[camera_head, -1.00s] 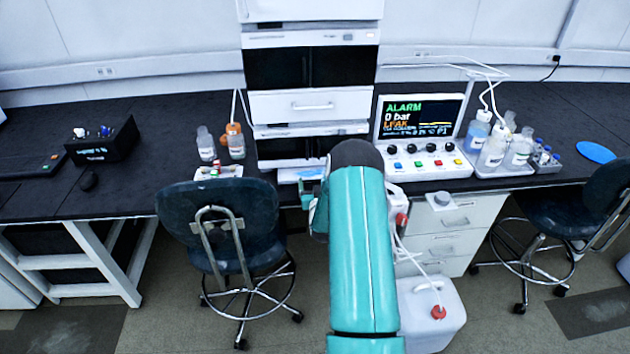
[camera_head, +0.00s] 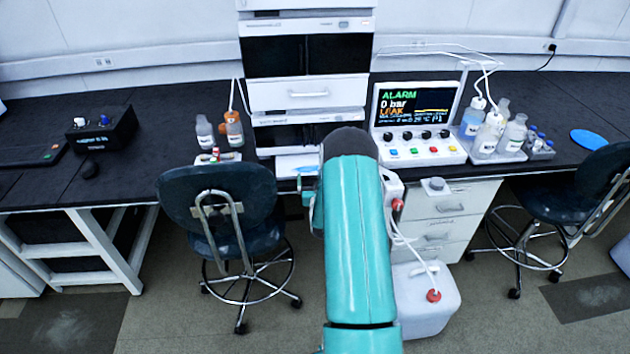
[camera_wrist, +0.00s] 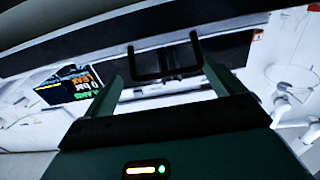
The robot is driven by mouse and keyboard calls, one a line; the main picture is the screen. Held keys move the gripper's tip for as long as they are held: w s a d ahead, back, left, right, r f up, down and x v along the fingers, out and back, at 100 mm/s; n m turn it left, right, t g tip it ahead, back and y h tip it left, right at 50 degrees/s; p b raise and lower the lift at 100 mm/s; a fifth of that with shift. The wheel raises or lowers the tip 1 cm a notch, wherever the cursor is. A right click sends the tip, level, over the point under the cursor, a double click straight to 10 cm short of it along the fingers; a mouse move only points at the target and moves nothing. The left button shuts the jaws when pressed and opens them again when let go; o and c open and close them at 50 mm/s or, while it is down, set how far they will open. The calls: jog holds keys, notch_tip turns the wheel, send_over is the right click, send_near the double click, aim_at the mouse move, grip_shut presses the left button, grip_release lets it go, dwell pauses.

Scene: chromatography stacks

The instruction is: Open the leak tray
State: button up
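The instrument stack (camera_head: 308,95) stands on the bench. At its foot is a pale, low tray-like part (camera_head: 296,163) with a bluish patch, which I take for the leak tray; my arm covers its right side. My gripper (camera_wrist: 165,80) shows in the wrist view with its two green fingers apart. A dark U-shaped piece (camera_wrist: 166,78) lies between them; I cannot tell whether it is a handle or whether the fingers touch it. In the head view my arm hides most of the gripper, in front of the stack's base.
The control panel (camera_head: 416,120) reads ALARM, 0 bar, LEAK. Bottles (camera_head: 490,135) stand right of it, and more bottles (camera_head: 234,130) left of the stack. A chair (camera_head: 218,200) is close on the left. A white canister (camera_head: 425,300) with tubing stands on the floor at right.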

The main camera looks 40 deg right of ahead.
jog(key=shift+a, duration=0.1)
jog(key=shift+a, duration=0.1)
jog(key=v, duration=1.3)
jog(key=shift+s, duration=0.35)
jog(key=shift+a, duration=0.1)
